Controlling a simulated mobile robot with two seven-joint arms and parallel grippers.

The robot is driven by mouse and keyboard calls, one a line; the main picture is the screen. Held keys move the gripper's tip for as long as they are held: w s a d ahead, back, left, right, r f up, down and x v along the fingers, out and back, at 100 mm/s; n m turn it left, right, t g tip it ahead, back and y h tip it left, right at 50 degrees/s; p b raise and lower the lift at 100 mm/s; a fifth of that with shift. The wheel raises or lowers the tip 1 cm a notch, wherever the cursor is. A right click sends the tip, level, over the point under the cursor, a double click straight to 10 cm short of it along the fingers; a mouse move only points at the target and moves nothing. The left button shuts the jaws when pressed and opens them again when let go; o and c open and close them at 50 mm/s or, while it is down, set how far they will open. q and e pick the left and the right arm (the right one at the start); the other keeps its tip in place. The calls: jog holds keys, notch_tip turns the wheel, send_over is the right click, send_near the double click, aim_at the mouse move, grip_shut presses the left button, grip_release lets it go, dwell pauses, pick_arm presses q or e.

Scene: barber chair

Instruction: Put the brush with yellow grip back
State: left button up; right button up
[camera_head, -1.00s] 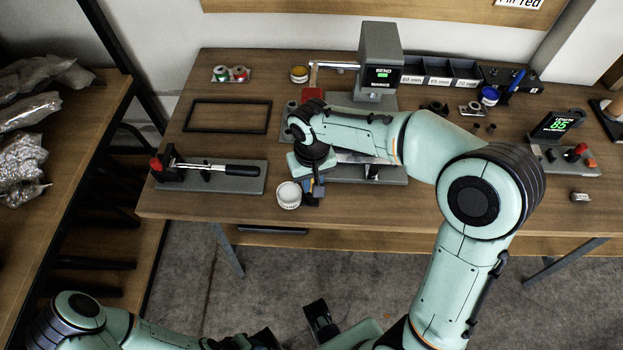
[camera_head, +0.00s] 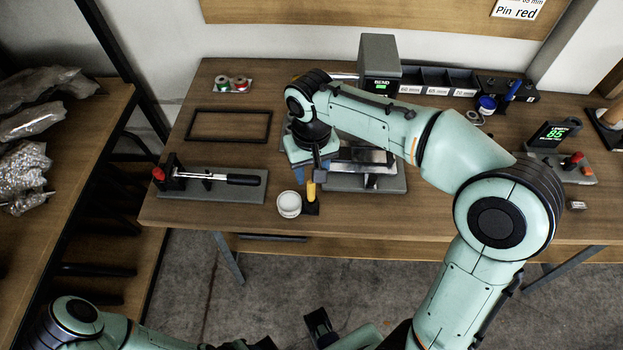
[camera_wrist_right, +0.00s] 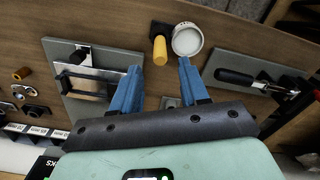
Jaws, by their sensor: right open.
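The brush's yellow grip (camera_head: 311,191) shows at the front edge of the table, at a small black holder (camera_head: 311,208) beside a round white tub (camera_head: 289,204). In the right wrist view the yellow grip (camera_wrist_right: 160,51) stands out from the black holder (camera_wrist_right: 160,28), next to the tub (camera_wrist_right: 187,40). The brush's other end is hidden. My right gripper (camera_head: 312,174) is open just behind the grip. In the wrist view its blue fingers (camera_wrist_right: 160,65) are apart, with a gap to the grip on both sides.
A grey lever fixture (camera_head: 225,188) lies left of the tub. A grey plate fixture (camera_head: 380,182) is close on the right. A black frame (camera_head: 229,112) lies behind, and a bending machine (camera_head: 380,62) stands at the back. The front left of the table is clear.

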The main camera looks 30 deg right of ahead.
pick_arm(q)
jog(key=shift+w+r, duration=0.1)
jog(key=shift+r, duration=0.2)
pick_arm(e)
jog(key=shift+r, duration=1.65)
